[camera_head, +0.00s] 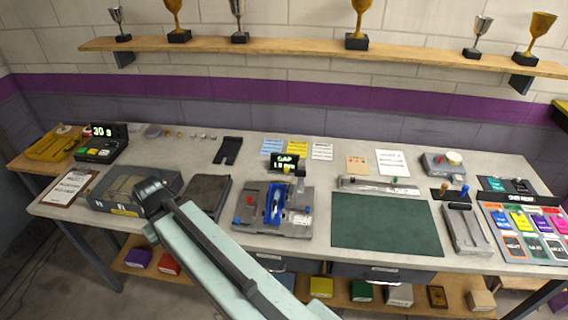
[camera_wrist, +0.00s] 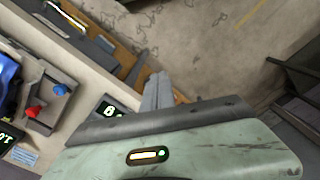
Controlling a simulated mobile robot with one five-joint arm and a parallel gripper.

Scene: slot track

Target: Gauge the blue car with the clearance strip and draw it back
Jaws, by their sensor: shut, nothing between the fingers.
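A blue piece that looks like the blue car (camera_head: 275,204) sits in the grey gauge fixture (camera_head: 248,220) at the middle of the bench. A small display (camera_head: 285,161) behind it reads a gap of about 1.5 mm. I cannot pick out the clearance strip for certain.
A dark flat block (camera_head: 204,192) lies between the tray (camera_head: 105,200) and the fixture. A green mat (camera_head: 386,224) and a long metal rail (camera_head: 378,188) are to the right. A scale (camera_head: 99,146) reading about 30 g stands at the left. Coloured cards (camera_head: 523,220) lie far right.

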